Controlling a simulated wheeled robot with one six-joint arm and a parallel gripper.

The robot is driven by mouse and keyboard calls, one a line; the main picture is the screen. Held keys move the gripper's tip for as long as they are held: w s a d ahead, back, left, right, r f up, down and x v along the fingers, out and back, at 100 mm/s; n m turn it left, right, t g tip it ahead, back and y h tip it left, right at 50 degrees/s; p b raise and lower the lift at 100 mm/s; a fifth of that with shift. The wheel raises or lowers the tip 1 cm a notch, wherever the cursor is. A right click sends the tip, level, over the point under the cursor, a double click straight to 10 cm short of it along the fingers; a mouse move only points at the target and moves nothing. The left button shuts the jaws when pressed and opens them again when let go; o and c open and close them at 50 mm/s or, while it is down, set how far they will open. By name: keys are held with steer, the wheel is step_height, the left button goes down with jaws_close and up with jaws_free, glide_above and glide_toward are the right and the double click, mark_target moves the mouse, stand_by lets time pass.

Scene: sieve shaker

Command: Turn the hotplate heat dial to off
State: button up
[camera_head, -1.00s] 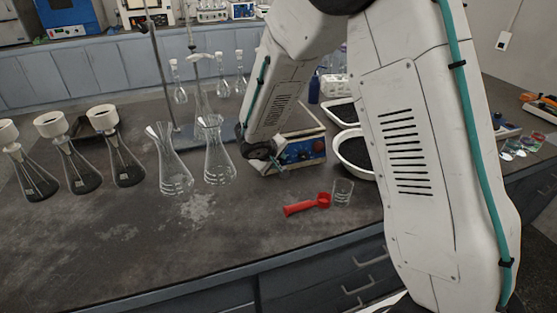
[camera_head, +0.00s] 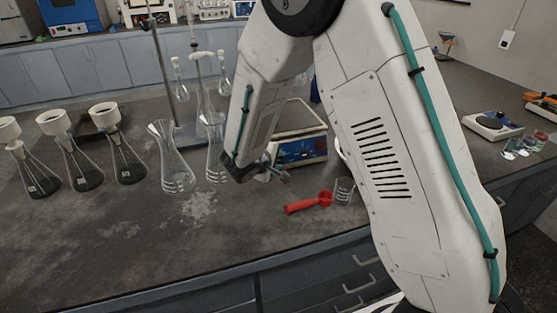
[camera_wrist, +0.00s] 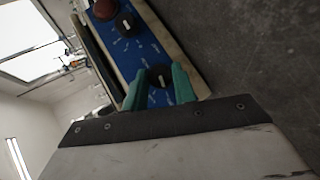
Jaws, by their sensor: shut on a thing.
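The hotplate (camera_head: 303,148) stands on the bench with its blue front panel facing the near edge; my forearm covers its left side. In the wrist view the blue panel (camera_wrist: 133,62) fills the upper middle, tilted. One black dial (camera_wrist: 159,76) with a white mark sits between the teal fingers of my gripper (camera_wrist: 160,72), which is shut on it. A second black dial (camera_wrist: 127,25) is farther up the panel, clear of the fingers. In the head view my gripper (camera_head: 278,172) is in front of the panel's lower left. The dial labels are too small to read.
A red scoop (camera_head: 308,204) and a small glass beaker (camera_head: 344,190) lie close in front of the hotplate. Glass flasks (camera_head: 170,160) stand to its left, one just behind my wrist. Flasks with funnels (camera_head: 75,160) are farther left. The front left of the bench is clear.

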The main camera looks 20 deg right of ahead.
steer(key=o, duration=1)
steer(key=v, duration=0.7)
steer(key=shift+s+a+r, duration=0.2)
steer(key=shift+s+a, duration=0.05)
steer(key=shift+s, duration=0.05)
